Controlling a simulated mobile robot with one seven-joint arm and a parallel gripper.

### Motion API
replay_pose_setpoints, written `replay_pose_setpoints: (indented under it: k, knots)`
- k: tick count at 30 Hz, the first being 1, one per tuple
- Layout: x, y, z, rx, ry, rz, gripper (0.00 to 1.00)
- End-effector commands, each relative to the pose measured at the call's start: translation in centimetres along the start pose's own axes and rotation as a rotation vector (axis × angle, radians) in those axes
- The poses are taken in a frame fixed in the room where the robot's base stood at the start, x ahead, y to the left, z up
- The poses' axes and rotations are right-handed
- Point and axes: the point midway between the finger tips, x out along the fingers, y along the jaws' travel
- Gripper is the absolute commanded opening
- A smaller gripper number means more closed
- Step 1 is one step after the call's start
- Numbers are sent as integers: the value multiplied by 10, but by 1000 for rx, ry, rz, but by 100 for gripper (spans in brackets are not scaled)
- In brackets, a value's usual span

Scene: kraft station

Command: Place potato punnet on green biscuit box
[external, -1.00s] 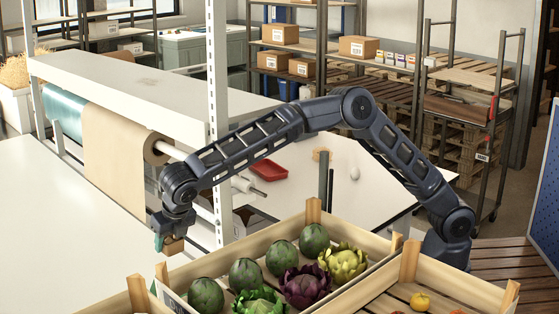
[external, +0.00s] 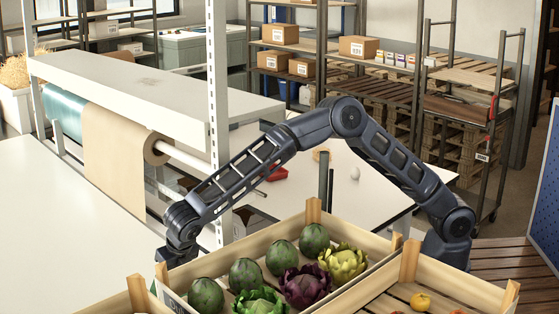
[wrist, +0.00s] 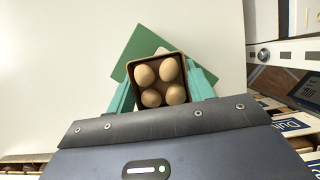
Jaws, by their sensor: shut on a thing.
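The potato punnet (wrist: 183,63) is a small brown open tray with several round tan potatoes in it. My gripper (wrist: 160,82) is shut on it, with one teal finger at each side in the wrist view. The green biscuit box (wrist: 137,47) lies on the white table, turned at an angle. I cannot tell whether the punnet touches the box. In the external view the punnet, the green box and my fingertips are hidden behind the crate.
A wooden crate (external: 355,279) of green and purple vegetables stands close in front of my wrist in the external view. A second crate (external: 455,283) is at its right. The white tabletop (external: 70,220) at left is clear. A brown paper roll (external: 120,150) hangs behind.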

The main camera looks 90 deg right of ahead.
Motion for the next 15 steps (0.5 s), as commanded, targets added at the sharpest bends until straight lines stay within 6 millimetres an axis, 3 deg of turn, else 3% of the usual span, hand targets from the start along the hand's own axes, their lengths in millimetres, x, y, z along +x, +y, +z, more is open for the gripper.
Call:
replay_pose_setpoints:
  k: [7, 8, 10, 15]
  knots:
    - [3, 0, -1, 0, 0, 0, 27]
    - [3, 0, -1, 0, 0, 0, 58]
    - [3, 0, -1, 0, 0, 0, 72]
    - [3, 0, -1, 0, 0, 0, 74]
